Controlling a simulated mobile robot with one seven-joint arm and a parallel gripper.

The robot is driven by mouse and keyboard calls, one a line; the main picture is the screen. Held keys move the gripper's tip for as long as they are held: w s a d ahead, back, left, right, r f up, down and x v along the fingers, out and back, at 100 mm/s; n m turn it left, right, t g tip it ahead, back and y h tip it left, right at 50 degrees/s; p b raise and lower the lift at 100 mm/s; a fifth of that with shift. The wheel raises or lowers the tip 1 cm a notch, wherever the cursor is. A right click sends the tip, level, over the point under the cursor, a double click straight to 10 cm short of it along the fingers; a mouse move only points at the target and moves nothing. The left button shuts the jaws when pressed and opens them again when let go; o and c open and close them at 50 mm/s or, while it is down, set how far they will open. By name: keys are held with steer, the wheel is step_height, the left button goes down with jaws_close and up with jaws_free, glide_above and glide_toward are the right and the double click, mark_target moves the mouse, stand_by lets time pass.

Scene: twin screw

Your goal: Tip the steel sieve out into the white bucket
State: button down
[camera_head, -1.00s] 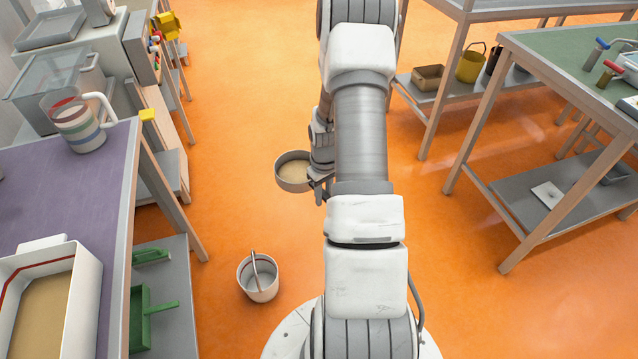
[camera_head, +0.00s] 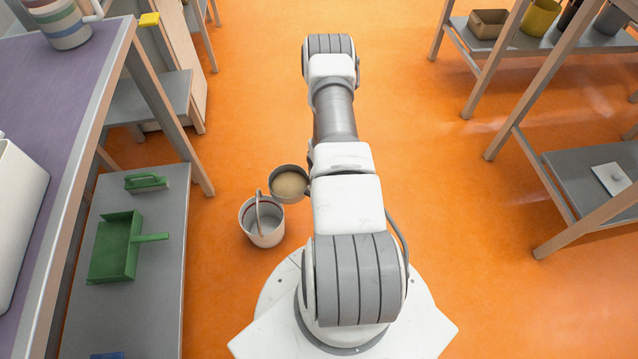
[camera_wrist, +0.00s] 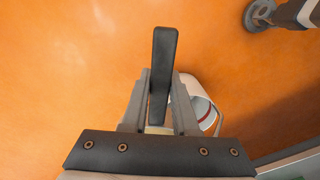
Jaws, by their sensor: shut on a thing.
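The steel sieve (camera_head: 275,172) is round and holds pale, sand-like material. In the head view it appears level, just behind and to the right of the white bucket (camera_head: 262,238), its rim overlapping the bucket's in the picture. I cannot tell how high it is above the floor. The bucket stands upright on the floor with its handle raised; part of it shows in the wrist view (camera_wrist: 201,101). My gripper (camera_wrist: 161,78) is shut on a dark flat bar, apparently the sieve's handle. The arm mostly hides my gripper in the head view, and the sieve's bowl is largely hidden in the wrist view.
A low grey shelf (camera_head: 130,300) with a green dustpan (camera_head: 115,250) and brush (camera_head: 146,181) lies left of the bucket, under a purple-topped bench (camera_head: 60,100). Racks stand at the right. Orange floor around the bucket is clear.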

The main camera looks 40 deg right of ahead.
steer(key=shift+a+f+n+h+p, duration=0.35)
steer(key=shift+h+p, duration=0.25)
steer(key=shift+p, duration=0.25)
steer(key=shift+r+g+h+p, duration=0.4)
steer(key=shift+r+h+p, duration=0.45)
steer(key=shift+r+h, duration=0.4)
steer(key=r+h, duration=0.2)
steer(key=shift+a+r+g, duration=0.3)
steer(key=shift+a, duration=0.1)
steer(key=shift+w+a+r+b, duration=0.1)
steer(key=shift+b, duration=0.2)
